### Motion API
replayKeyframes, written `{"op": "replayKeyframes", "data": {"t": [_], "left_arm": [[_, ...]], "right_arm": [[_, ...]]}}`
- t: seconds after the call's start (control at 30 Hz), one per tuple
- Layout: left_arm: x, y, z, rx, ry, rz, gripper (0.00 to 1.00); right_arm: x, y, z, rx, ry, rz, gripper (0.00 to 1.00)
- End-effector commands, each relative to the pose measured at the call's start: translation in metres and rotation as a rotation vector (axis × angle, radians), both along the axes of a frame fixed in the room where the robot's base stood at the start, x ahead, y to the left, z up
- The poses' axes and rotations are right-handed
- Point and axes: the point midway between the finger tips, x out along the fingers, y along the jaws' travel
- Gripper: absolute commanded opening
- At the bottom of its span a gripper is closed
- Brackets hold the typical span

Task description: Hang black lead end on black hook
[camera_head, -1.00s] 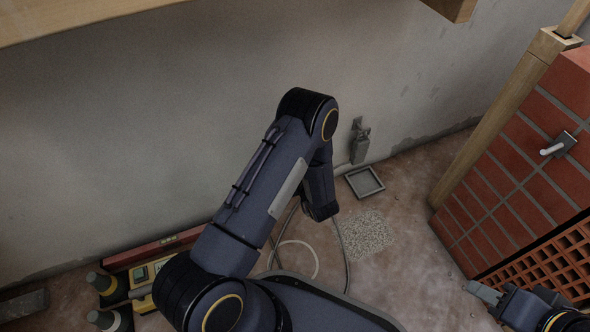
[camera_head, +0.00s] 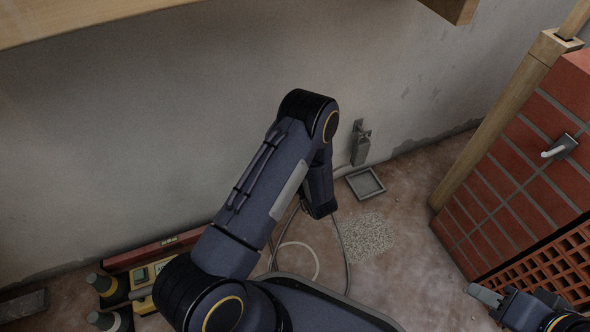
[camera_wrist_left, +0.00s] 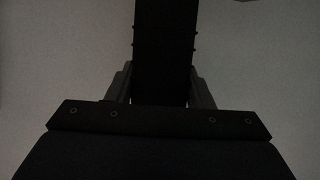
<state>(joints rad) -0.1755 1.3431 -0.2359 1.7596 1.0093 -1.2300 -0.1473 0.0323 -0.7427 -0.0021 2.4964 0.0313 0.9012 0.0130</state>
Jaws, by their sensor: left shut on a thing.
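My left arm (camera_head: 262,190) fills the middle of the head view and hides its own gripper there. In the left wrist view my left gripper (camera_wrist_left: 162,92) is shut on a dark bar-like thing (camera_wrist_left: 165,45) with small ridges along its edges. It looks like the black lead end, but the dim view does not make this certain. A thin grey cable (camera_head: 347,262) loops on the floor behind the arm. No black hook can be made out. My right gripper (camera_head: 485,294) is low at the right; its fingers look like one grey block, so its opening is unclear.
A brick panel (camera_head: 520,170) with a metal hook-like fitting (camera_head: 558,150) and a wooden post (camera_head: 490,130) stands at right. A grey fitting (camera_head: 361,142) is on the wall above a square frame (camera_head: 365,183).

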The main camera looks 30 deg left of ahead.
Motion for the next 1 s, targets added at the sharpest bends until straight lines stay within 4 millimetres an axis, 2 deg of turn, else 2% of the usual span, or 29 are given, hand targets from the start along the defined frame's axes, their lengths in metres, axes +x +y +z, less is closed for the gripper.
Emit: {"op": "replayKeyframes", "data": {"t": [0.5,1.0], "left_arm": [[0.006,0.006,-0.001,0.000,0.000,0.000,0.20],[0.005,0.007,-0.015,0.000,0.000,0.000,0.20]], "right_arm": [[0.000,0.000,0.000,0.000,0.000,0.000,0.36],[0.000,0.000,0.000,0.000,0.000,0.000,0.36]]}}
